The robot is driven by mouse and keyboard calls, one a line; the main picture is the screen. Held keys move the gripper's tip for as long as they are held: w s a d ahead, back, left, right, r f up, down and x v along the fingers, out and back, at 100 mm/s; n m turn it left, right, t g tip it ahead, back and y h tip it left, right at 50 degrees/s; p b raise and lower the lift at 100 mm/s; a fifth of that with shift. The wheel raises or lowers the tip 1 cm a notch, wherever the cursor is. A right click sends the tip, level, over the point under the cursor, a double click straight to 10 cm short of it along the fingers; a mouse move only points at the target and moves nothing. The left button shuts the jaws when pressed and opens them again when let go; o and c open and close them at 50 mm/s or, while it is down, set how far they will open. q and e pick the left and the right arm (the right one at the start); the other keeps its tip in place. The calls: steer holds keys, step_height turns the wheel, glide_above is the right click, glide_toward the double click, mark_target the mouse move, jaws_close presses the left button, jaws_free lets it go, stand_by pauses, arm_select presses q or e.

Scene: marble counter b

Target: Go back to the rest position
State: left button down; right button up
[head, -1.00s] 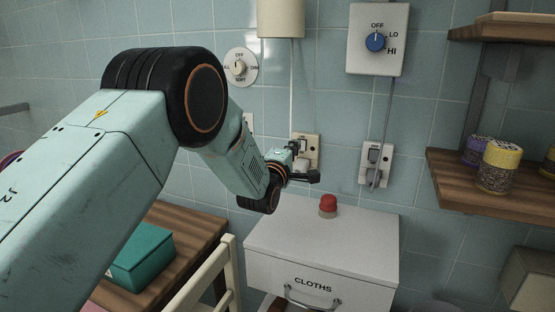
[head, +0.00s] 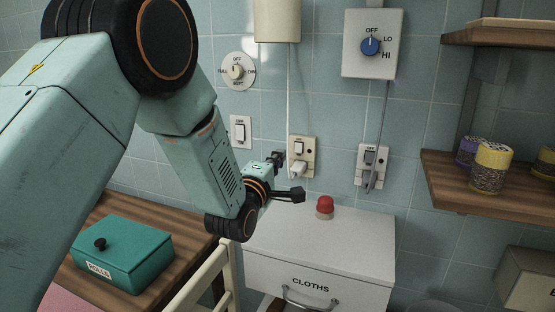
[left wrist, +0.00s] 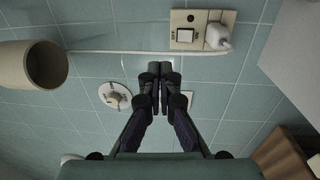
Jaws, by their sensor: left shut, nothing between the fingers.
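My left gripper (head: 296,194) is in the head view in front of the tiled wall, left of a red-topped knob on the white cabinet. It is shut and empty. In the left wrist view its two dark fingers (left wrist: 161,87) meet at their tips in front of the wall. My left arm comes in from the left with its elbow high. My right gripper is in neither view.
A white cabinet marked CLOTHS (head: 330,240) stands below the gripper, with a red-topped knob (head: 325,207). A socket with a plug (head: 300,157) is on the wall behind. A teal box (head: 123,252) sits lower left. A shelf with jars (head: 491,170) is at right.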

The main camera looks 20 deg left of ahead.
arm_select(q)
steer(key=s+f+m+g+b, duration=0.1)
steer(key=s+f+m+g, duration=0.55)
steer(key=f, duration=0.65)
steer(key=s+f+m+g, duration=0.3)
steer(key=s+f+m, duration=0.5)
steer(key=f, duration=0.5)
steer(key=s+f+m+g, duration=0.1)
steer(key=s+f+g, duration=0.2)
steer(key=s, duration=0.8)
steer(key=s+f+g+b, duration=0.1)
steer(key=s+f+g, duration=0.2)
steer(key=s+f, duration=0.5)
steer(key=s+f+m+g+b, duration=0.1)
steer(key=s+f+g, duration=0.2)
steer(key=s, duration=1.1)
step_height(320, 180, down, 2)
steer(key=shift+s+a+f+m+g+y, duration=0.25)
steer(key=shift+s+a+m+g+y, duration=0.05)
steer(key=shift+m+g, duration=0.05)
